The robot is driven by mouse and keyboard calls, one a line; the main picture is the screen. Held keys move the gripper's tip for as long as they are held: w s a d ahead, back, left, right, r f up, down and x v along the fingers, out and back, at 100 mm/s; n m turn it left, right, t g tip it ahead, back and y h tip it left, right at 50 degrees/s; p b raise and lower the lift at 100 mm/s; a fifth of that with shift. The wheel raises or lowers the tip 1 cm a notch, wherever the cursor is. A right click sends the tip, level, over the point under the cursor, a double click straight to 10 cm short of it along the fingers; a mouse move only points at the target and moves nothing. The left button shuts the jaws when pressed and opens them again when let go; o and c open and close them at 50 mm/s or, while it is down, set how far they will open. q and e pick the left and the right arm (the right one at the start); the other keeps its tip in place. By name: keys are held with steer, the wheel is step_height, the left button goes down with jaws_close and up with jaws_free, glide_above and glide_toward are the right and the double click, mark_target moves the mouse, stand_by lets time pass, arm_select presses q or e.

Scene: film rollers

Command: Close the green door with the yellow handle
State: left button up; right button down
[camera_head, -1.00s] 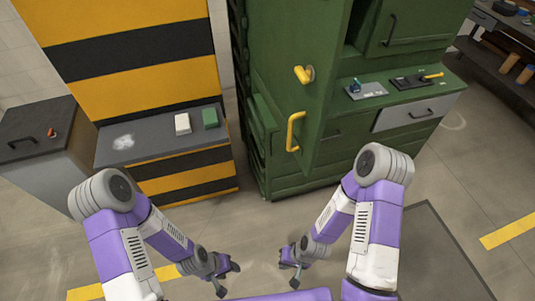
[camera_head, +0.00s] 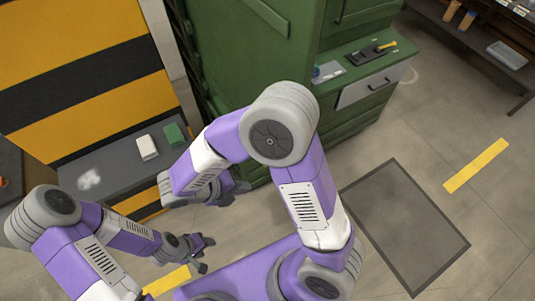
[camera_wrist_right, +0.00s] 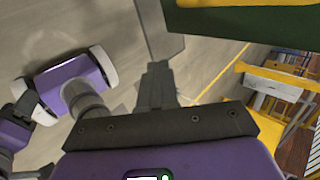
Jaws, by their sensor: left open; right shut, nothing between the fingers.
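The green cabinet (camera_head: 343,128) stands at the back centre in the head view. A tall green panel (camera_head: 235,62) shows on its left, partly behind my right arm. I cannot tell how far the door stands open, and its yellow handle is not visible in the head view. In the right wrist view a green surface (camera_wrist_right: 245,22) with a yellow strip along its top lies near the fingers; I cannot tell whether that strip is the handle. My right gripper (camera_head: 220,193) is shut and empty, in front of the cabinet's lower left. My left gripper (camera_head: 205,254) is open and empty, lower down.
A grey-topped bench (camera_head: 110,168) with a white block (camera_head: 147,147) and a green block (camera_head: 174,134) stands at the left. A drawer (camera_head: 365,90) is at the cabinet's right, below a small counter with tools. A dark floor mat (camera_head: 405,225) lies at the right on open floor.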

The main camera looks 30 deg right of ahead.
steer(key=w+d+f, duration=0.1)
steer(key=d+f, duration=0.1)
steer(key=d, duration=0.3)
steer(key=w+d+f+n+t, duration=0.1)
steer(key=d+f, duration=0.1)
steer(key=d, duration=0.4)
steer(key=shift+w+h+b, duration=0.25)
steer(key=shift+h+b, duration=0.1)
steer(key=shift+h, duration=0.05)
steer(key=shift+d, duration=0.15)
